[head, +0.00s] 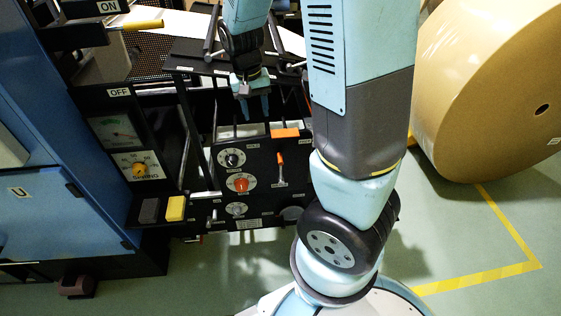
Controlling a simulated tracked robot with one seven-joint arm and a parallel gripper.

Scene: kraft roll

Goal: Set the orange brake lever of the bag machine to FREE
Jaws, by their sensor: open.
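The bag machine's black control panel (258,190) stands left of my arm. On its right part is a small orange lever (281,162) in a vertical slot, its orange grip at the upper end. I take it for the brake lever; the labels beside it are too small to read. My gripper (254,108) is above and behind the panel's top edge, fingers pointing down, open and empty. It is apart from the lever, up and to its left.
A yellow-gripped handle (143,25) and a yellow button (174,208) are further left. A large kraft roll (490,90) stands right; green floor (450,235) is clear.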

